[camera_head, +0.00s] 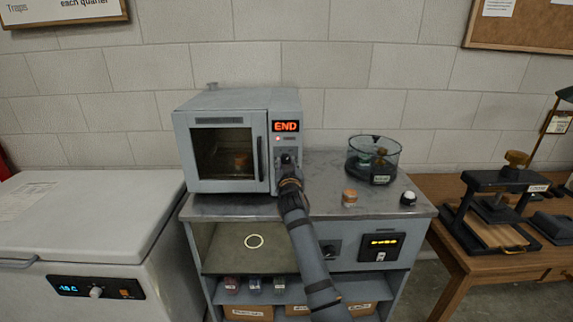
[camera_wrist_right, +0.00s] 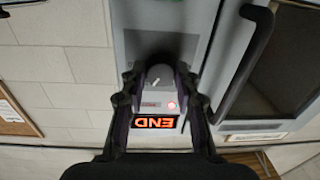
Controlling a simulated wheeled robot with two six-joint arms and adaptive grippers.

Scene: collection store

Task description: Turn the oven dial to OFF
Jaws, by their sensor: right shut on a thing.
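The grey oven (camera_head: 222,104) stands at the back left of the bench, its door shut and a brown object visible behind the glass. Its display (camera_head: 286,126) reads END in red, with a lit red lamp below. The display also shows upside down in the right wrist view (camera_wrist_right: 155,123). My right gripper (camera_head: 287,162) is at the oven's control panel, shut on the dial. In the right wrist view the round grey dial (camera_wrist_right: 160,77) with a white pointer mark sits between the fingers (camera_wrist_right: 160,95). The dial's setting marks are hard to read. My left gripper is not in view.
A glass bowl (camera_head: 374,158), a small orange-brown jar (camera_head: 349,197) and a white-topped knob (camera_head: 408,198) are on the bench right of my arm. A chest freezer (camera_head: 85,215) stands left. A press (camera_head: 502,205) stands on a wooden table right. The oven handle (camera_wrist_right: 245,62) is close beside my gripper.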

